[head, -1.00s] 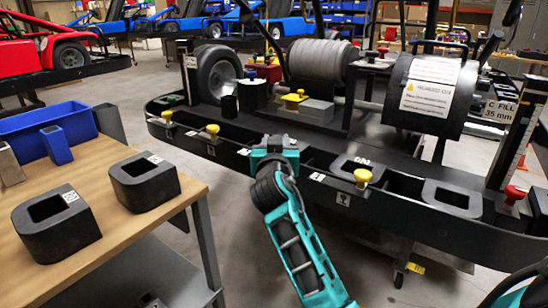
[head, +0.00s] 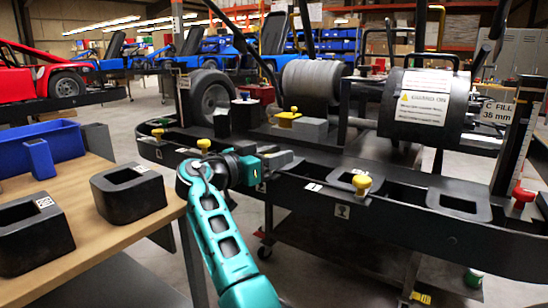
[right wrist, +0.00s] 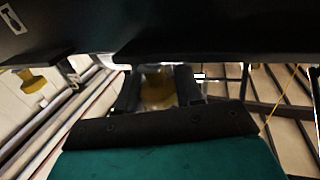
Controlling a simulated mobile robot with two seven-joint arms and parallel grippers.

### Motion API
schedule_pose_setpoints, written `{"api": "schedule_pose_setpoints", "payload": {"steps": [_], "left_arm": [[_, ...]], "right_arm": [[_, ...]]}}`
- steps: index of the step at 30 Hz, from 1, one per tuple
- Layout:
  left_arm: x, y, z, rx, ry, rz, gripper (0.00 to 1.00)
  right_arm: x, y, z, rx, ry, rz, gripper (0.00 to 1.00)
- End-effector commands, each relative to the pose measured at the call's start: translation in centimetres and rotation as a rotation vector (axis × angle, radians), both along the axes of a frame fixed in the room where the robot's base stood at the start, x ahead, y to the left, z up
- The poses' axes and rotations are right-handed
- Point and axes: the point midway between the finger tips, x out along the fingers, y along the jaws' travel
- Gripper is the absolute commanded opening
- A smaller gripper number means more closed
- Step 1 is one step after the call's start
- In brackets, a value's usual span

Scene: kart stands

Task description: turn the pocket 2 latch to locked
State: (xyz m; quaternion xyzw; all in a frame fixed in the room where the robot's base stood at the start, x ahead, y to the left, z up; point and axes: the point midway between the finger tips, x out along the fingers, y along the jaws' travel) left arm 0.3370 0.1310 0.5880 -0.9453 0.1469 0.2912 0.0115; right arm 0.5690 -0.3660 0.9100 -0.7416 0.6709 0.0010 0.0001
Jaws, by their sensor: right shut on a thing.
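My right gripper (head: 276,158) is at the front rail of the black kart stand (head: 420,222), its jaws pointing right in the head view. In the right wrist view its two dark fingers (right wrist: 158,90) are shut on a yellow latch knob (right wrist: 157,82), one finger on each side. In the head view the gripper hides this knob, and I cannot read its pocket number or which way the latch points. Other yellow knobs stand on the rail to the left (head: 204,145) and right (head: 362,183). My left gripper is out of view.
A wooden table (head: 110,235) at left holds two black blocks with square openings (head: 128,190) (head: 32,236) and blue bins (head: 40,158). A wheel (head: 212,97), a grey roller (head: 312,85) and a black drum (head: 425,104) sit on the stand. A red knob (head: 522,194) is at right.

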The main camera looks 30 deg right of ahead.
Motion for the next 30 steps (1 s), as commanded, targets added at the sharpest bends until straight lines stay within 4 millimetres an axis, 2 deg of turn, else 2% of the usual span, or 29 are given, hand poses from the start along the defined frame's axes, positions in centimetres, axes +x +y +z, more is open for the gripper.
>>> {"api": "schedule_pose_setpoints", "payload": {"steps": [1,10,24,25,30], "left_arm": [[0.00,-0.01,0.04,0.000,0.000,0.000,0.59],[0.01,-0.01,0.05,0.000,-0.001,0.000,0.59],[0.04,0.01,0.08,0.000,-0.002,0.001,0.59],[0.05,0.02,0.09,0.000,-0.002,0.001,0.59],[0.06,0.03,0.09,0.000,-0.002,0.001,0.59]], "right_arm": [[0.03,-0.12,0.47,-0.007,-0.006,-0.023,0.05],[-0.15,-0.18,0.51,-0.008,-0.008,-0.106,0.05],[-0.19,-0.22,0.54,-0.009,-0.008,-0.116,0.05],[-0.19,-0.22,0.54,-0.009,-0.008,-0.116,0.39],[-0.19,-0.16,0.41,-0.007,-0.006,-0.116,0.55]]}}
